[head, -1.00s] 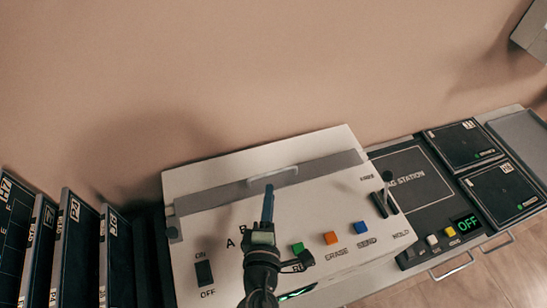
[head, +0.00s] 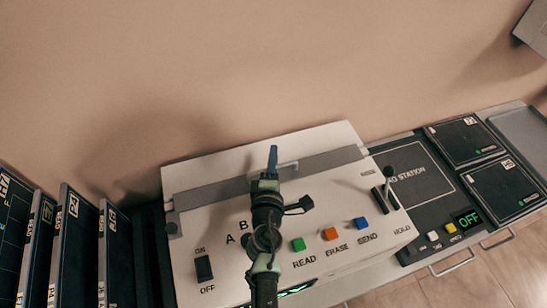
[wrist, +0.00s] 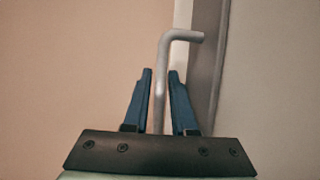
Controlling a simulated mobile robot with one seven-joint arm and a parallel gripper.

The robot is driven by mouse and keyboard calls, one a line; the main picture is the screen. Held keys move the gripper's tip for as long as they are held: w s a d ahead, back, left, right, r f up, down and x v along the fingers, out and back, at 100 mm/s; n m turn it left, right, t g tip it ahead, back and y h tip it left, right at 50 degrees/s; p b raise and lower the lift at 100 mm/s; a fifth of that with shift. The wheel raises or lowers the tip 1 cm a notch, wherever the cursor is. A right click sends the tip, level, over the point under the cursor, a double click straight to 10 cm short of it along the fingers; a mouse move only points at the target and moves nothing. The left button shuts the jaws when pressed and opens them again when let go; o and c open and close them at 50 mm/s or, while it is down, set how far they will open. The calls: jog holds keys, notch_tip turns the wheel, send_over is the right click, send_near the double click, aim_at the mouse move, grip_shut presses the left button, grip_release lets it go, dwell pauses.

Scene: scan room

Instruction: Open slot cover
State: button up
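The slot cover (head: 218,193) is a grey strip along the upper part of the white console, with a pale bar handle (head: 288,167) near its middle. My gripper (head: 272,158) is over the cover at the handle's left part. In the wrist view my gripper (wrist: 160,85) has its two blue fingers apart, one on each side of the handle (wrist: 162,62). Gaps show between the handle and the fingers. The handle's far end bends right to the grey cover (wrist: 207,62). The cover appears closed; my arm hides part of the console.
The white console (head: 325,205) has an ON/OFF switch (head: 204,268), coloured buttons and a lever (head: 387,182). Dark upright panels (head: 70,245) stand at the left. A dark station (head: 412,180) with tiles is at the right. The wall (head: 240,70) rises behind.

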jog(key=shift+c, duration=0.2)
grip_shut()
dwell(1.1)
